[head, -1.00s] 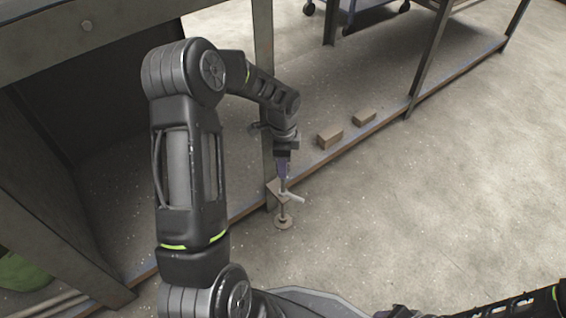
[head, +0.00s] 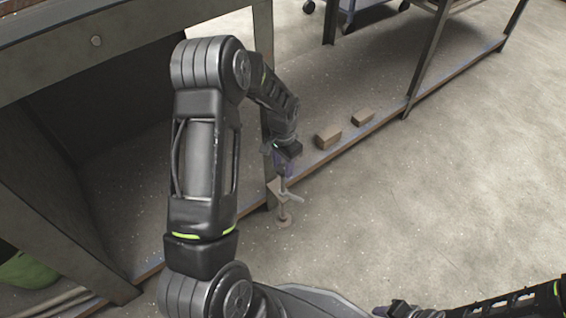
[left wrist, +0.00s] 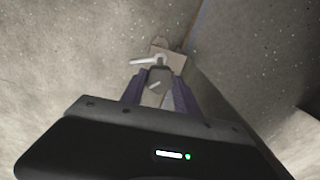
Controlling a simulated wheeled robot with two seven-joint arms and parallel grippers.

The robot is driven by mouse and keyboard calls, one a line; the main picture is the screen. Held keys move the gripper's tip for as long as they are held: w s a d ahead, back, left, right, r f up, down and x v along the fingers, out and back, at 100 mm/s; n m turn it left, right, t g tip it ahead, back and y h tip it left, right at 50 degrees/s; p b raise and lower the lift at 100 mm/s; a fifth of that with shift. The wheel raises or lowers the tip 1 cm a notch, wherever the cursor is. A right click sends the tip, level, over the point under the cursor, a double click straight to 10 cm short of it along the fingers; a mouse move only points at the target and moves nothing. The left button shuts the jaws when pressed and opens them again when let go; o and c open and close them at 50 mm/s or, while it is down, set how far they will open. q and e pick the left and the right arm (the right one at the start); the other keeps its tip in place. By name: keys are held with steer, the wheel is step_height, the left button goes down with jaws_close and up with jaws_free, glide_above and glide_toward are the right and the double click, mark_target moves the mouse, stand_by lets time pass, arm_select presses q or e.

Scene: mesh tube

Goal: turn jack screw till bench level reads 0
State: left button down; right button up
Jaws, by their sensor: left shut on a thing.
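The jack screw (head: 283,205) stands at the foot of the bench leg, with a round foot on the floor and a pale cross handle. My left gripper (head: 283,171) is above it, shut on its upper end. In the left wrist view, the two purple fingers (left wrist: 159,92) flank a grey piece at the top of the screw (left wrist: 158,76), and the pale handle (left wrist: 146,61) sticks out to the left. The fingers partly hide the screw's top. My right gripper (head: 407,312) is at the bottom edge, too cut off to judge. No level reading is visible.
The bench leg (head: 264,95) and the low bottom rail (head: 345,150) are close beside the screw. Two brown blocks (head: 328,138) (head: 363,117) lie by the rail. The concrete floor (head: 430,190) to the right is clear.

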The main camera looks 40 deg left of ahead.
mark_target(283, 169)
arm_select(q)
steer(key=shift+n, duration=1)
steer(key=c, duration=0.9)
jaws_free()
step_height(283, 169, up, 8)
steer(key=p, duration=0.3)
steer(key=shift+f, duration=0.1)
